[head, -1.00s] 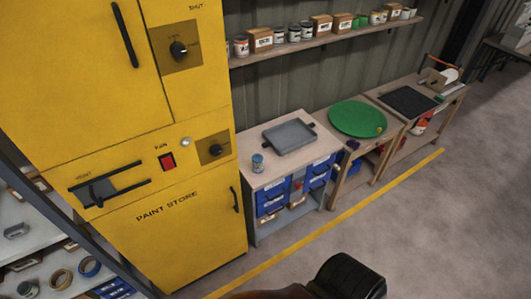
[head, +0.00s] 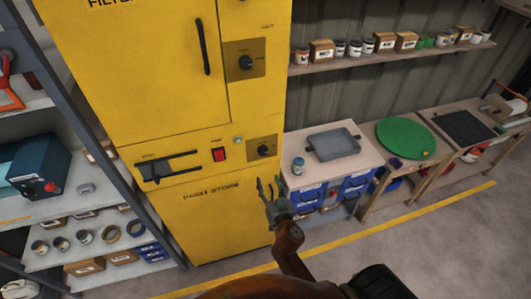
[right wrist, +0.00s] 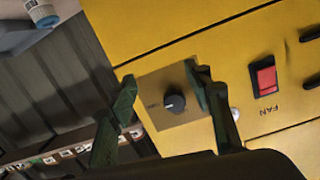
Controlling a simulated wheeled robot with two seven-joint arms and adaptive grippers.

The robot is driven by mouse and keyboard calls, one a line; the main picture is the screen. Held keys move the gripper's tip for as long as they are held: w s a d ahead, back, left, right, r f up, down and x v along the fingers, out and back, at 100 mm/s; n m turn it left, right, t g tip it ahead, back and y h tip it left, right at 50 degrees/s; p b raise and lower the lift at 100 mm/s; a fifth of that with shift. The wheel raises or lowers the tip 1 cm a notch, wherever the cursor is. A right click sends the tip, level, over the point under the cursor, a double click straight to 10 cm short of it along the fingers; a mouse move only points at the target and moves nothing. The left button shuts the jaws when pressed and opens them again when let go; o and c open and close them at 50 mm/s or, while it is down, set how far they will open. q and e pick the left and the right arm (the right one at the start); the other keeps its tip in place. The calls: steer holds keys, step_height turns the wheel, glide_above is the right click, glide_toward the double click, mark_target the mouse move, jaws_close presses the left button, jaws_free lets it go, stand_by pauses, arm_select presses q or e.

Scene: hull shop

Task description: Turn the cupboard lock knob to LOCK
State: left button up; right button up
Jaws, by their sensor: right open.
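The yellow cupboard (head: 225,215) has two dark round knobs on tan plates. The upper knob (head: 246,62) is beside the tall door handle; the lower knob (head: 264,151) is right of the red fan switch. Their labels are too small to read, so I cannot tell which is the lock knob. My right gripper (head: 268,181) is open and empty, below the lower knob in the head view. In the right wrist view the lower knob (right wrist: 174,103) shows between my spread fingers (right wrist: 162,76), apparently apart from them. Its pointer direction is unclear. My left gripper is out of view.
The red switch (head: 218,154), a small lamp (head: 238,140) and a vent slider (head: 168,167) are on the same panel. A workbench (head: 300,180) with a grey tray (head: 333,144) stands close on the right. Shelving (head: 105,255) stands left. Floor in front is clear.

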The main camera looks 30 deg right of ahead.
steer(key=m+t, duration=0.1)
glide_toward(264, 153)
steer(key=shift+h, duration=0.4)
steer(key=p+x, duration=0.1)
steer(key=x, duration=0.2)
steer(key=p+x, duration=0.1)
steer(key=x, duration=0.2)
steer(key=shift+w+a, duration=0.15)
steer(key=shift+w, duration=0.2)
steer(key=shift+w+d+f, duration=0.1)
steer(key=shift+w+d, duration=0.1)
steer(key=shift+w, duration=0.4)
steer(key=shift+c, duration=0.4)
steer(key=c, duration=1.1)
steer(key=shift+o, duration=0.2)
